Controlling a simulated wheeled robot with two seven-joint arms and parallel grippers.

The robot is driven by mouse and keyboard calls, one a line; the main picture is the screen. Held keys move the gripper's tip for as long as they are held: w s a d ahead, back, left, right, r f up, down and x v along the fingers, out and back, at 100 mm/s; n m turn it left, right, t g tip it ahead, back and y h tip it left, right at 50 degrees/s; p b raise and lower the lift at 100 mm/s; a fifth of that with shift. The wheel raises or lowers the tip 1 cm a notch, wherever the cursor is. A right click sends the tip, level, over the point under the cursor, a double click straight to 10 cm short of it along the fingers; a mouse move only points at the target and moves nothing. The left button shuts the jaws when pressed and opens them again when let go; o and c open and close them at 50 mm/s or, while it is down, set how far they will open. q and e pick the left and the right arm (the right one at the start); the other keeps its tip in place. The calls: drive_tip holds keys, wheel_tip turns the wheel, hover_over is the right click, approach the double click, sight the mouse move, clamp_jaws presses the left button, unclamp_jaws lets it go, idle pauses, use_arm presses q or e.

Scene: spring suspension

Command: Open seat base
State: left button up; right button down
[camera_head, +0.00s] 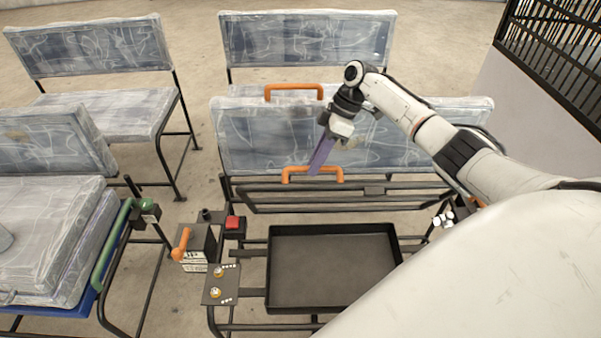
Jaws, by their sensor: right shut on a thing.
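The middle seat unit has a wrapped blue-grey padded panel (255,135) standing up, with one orange handle (293,87) at its top edge and another orange handle (334,171) at its lower edge. Below the panel, a black slatted frame (400,203) is tilted up behind an exposed black tray (330,290). My right gripper (317,168) comes down from above, its purple fingers shut on the lower orange handle. The exact contact is small and partly hidden by the fingers. My left gripper is not in view.
A box with an orange lever (181,243), a red button (235,222) and a plate with yellow knobs (218,284) stand left of the tray. Other wrapped seats (95,45) are at the left and back. A wall with a black grille (555,50) is at right.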

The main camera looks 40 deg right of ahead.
drive_tip(key=shift+d+f, duration=0.25)
drive_tip(key=shift+f, duration=0.35)
drive_tip(key=c, duration=2.1)
unclamp_jaws()
drive_tip(key=o, duration=0.4)
drive_tip(key=shift+w+d+f, duration=0.1)
drive_tip(key=shift+w+f, duration=0.05)
drive_tip(key=shift+c, duration=0.2)
drive_tip(key=w+v, duration=0.1)
drive_tip(key=v, duration=0.9)
drive_tip(key=shift+s+r, duration=0.4)
drive_tip(key=shift+s, duration=0.05)
